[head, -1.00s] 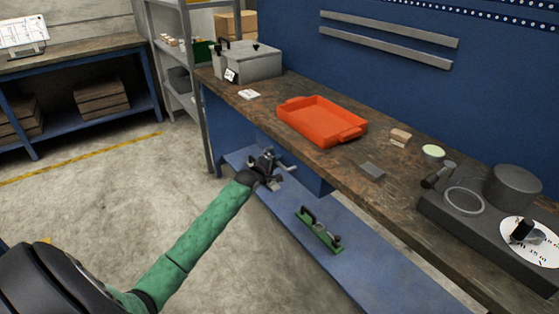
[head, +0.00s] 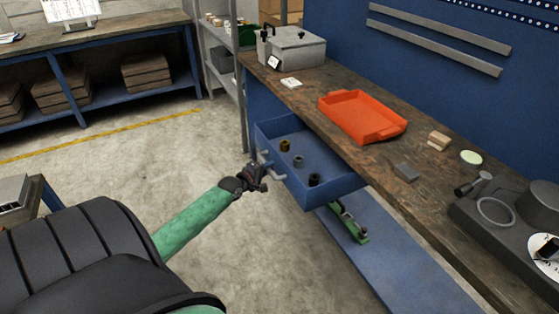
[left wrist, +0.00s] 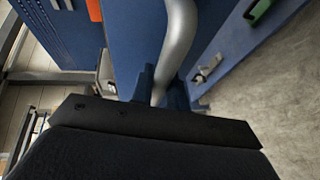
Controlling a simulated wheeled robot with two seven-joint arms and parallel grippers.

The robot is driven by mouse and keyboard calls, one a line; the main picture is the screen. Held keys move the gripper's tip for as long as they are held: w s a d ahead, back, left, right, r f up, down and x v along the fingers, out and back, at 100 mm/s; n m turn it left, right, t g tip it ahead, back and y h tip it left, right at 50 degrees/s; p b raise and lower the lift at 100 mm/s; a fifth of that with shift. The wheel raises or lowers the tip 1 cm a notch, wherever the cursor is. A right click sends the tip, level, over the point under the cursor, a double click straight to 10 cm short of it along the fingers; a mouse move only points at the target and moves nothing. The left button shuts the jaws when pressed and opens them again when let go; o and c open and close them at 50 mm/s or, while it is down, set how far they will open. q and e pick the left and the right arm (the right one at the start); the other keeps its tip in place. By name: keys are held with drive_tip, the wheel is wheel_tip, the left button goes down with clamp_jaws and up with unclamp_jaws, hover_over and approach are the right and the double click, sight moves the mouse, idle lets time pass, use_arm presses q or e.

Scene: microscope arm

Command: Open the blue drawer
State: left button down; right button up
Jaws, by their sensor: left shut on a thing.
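The blue drawer (head: 330,187) is pulled well out from under the wooden workbench, and its inside shows in the head view. Several small round parts, brassy, grey and black, stand in it. My left gripper (head: 262,174) is at the drawer's front, shut on the metal bar handle (head: 277,178). My right gripper is not in view.
An orange tray (head: 362,117) lies on the workbench (head: 330,133) above the drawer. A blue lower shelf (head: 385,262) holds a green clamp-like tool (head: 349,222). Open concrete floor (head: 110,165) lies left of the drawer.

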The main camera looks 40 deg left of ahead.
use_arm(q)
drive_tip(key=shift+s+a+f, duration=0.1)
drive_tip(key=shift+s+a, duration=0.1)
drive_tip(key=shift+s, duration=0.4)
drive_tip(key=shift+s+a, duration=0.2)
drive_tip(key=shift+s, duration=0.35)
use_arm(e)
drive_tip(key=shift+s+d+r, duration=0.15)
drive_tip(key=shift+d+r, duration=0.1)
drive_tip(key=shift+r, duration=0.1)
use_arm(q)
drive_tip(key=c, duration=1.4)
unclamp_jaws()
drive_tip(key=shift+o, duration=0.2)
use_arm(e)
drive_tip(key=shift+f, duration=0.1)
